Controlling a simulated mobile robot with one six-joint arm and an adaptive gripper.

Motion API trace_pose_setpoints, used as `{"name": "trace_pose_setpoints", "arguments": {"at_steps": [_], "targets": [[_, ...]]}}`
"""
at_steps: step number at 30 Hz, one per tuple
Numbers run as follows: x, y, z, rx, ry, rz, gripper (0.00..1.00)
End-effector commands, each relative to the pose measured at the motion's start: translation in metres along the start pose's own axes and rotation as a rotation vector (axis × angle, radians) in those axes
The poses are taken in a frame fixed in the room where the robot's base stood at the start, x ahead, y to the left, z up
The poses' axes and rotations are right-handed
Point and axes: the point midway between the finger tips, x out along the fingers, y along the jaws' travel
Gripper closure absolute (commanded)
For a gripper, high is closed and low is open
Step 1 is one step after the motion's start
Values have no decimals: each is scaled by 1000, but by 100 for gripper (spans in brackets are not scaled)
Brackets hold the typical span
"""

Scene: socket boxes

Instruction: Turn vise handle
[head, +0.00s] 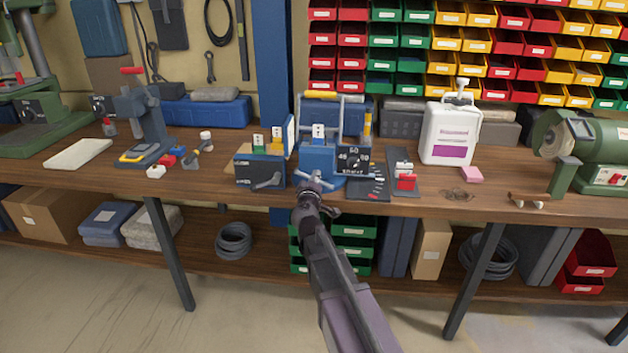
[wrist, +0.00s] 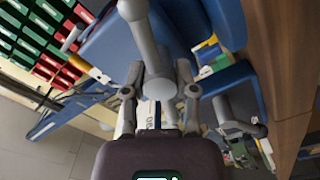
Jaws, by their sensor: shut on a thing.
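The blue vise (head: 318,160) stands at the front edge of the wooden bench, near the middle of the head view. Its grey metal handle (head: 316,181) sticks out at the front, over the edge. In the wrist view the handle (wrist: 141,32) is a thick rounded bar running up from between the fingers. My gripper (head: 309,190) reaches up from below to the handle. In the wrist view my gripper (wrist: 158,85) has its two fingers on either side of the bar, shut on it. The vise's blue body (wrist: 235,88) fills the area behind.
A dark box with a lever (head: 257,174) stands close left of the vise. The wooden bench edge (wrist: 293,100) shows at right in the wrist view. Open floor lies in front.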

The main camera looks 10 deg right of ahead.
Motion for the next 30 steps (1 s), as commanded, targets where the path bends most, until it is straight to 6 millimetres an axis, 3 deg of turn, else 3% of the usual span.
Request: {"name": "trace_pose_setpoints", "arguments": {"at_steps": [15, 27, 28, 30], "targets": [[0, -1, -2, -309, 4, -1, 100], [0, -2, -2, -348, 5, -2, 100], [0, -2, -2, -348, 5, -2, 60], [0, -2, -3, -348, 5, -2, 39]]}}
